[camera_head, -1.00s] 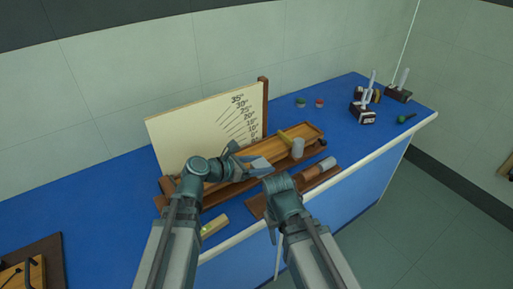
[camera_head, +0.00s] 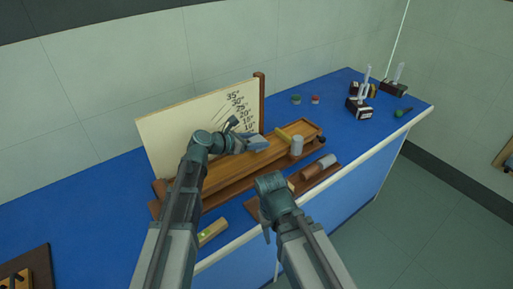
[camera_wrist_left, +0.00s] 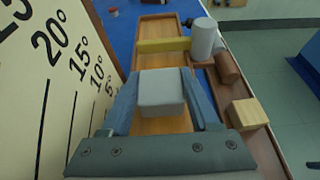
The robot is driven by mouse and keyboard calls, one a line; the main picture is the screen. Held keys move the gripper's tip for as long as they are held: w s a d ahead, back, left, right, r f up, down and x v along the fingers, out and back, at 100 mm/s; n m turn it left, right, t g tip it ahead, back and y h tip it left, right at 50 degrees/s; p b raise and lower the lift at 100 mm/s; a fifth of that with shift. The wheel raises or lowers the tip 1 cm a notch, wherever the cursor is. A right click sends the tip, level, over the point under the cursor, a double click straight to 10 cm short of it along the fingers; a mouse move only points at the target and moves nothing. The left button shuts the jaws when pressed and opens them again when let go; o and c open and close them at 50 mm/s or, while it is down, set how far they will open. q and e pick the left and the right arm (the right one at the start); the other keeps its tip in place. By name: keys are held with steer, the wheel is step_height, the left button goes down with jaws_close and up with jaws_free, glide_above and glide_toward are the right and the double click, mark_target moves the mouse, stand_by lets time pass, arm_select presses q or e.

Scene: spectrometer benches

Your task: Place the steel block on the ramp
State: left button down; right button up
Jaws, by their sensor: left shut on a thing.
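The steel block (camera_wrist_left: 162,92) is a pale grey block held between the two blue fingers of my left gripper (camera_wrist_left: 165,108) in the left wrist view. In the head view, my left gripper (camera_head: 256,142) is over the wooden ramp (camera_head: 225,167), close to the angle board. The ramp (camera_wrist_left: 155,126) lies behind and below the block in the wrist view; whether they touch I cannot tell. My right gripper (camera_head: 268,185) is in front of the ramp, pointing away from the camera; its fingers are hidden.
The angle board (camera_head: 190,125) stands behind the ramp. A yellow bar (camera_wrist_left: 163,45) crosses the ramp, with an upright grey cylinder (camera_wrist_left: 205,40) by its end. A brown tray (camera_head: 270,209) in front holds a copper cylinder (camera_wrist_left: 228,67) and a wooden block (camera_wrist_left: 244,113). Lab stands (camera_head: 359,107) are far right.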

arm_select(q)
step_height(320, 180, down, 2)
steer(key=shift+f+b, duration=0.15)
steer(key=shift+b, duration=0.55)
arm_select(e)
steer(key=shift+a+f, duration=0.2)
steer(key=shift+f, duration=0.85)
steer(key=shift+f, duration=0.1)
arm_select(q)
steer(key=c, duration=0.6)
jaws_free()
steer(key=shift+f, duration=0.1)
steer(key=o, duration=0.5)
